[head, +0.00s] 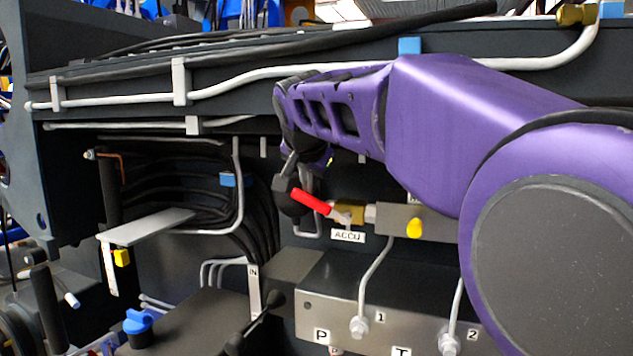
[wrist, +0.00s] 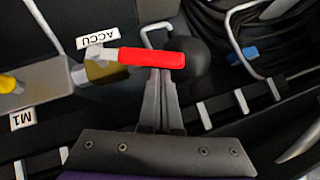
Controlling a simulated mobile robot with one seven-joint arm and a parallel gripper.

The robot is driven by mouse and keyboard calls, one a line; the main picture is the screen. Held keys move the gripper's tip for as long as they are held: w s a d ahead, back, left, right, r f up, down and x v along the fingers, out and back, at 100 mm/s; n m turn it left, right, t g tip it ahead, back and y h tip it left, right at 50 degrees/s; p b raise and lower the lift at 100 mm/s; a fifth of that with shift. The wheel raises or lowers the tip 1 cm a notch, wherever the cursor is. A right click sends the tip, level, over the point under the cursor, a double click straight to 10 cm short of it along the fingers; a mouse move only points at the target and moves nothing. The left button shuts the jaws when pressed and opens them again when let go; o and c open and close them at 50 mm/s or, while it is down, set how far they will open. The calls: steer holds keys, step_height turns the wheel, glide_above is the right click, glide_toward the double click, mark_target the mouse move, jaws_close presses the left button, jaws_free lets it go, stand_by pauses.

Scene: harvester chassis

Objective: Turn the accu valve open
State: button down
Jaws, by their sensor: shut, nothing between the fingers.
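The accu valve has a brass body (head: 350,213) and a red lever handle (head: 312,203). In the head view the handle points left and slightly up from the valve, above the white ACCU label (head: 348,236). In the wrist view the red handle (wrist: 150,57) lies nearly level, extending right from the brass body (wrist: 108,72). My gripper (wrist: 160,75) is shut and empty, its fingers at the handle's outer half. The handle covers the fingertips there, so I cannot tell whether they touch. In the head view my arm partly hides the gripper.
A dark round knob-like body (wrist: 187,62) sits close behind the handle's free end. A grey block with a yellow cap (head: 414,228) is right of the valve. Black hoses (head: 190,190) and a grey pipe (head: 240,190) run at left. The lower block (head: 325,280) lies below.

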mark_target(298, 197)
steer(key=shift+a, duration=0.1)
stand_by(0.3)
steer(key=shift+w+a+f+n+g+h+p, duration=0.15)
steer(key=shift+a+f+n+g+h+p, duration=0.25)
steer(key=shift+h+p, duration=0.4)
steer(key=f, duration=0.1)
steer(key=a+f, duration=0.1)
steer(key=shift+w+f+n+h+b, duration=0.2)
steer(key=shift+f+n+h+b, duration=0.1)
steer(key=shift+h, duration=0.1)
steer(key=shift+a+f, duration=0.1)
steer(key=shift+a, duration=0.1)
steer(key=shift+d, duration=0.1)
steer(key=shift+r, duration=0.25)
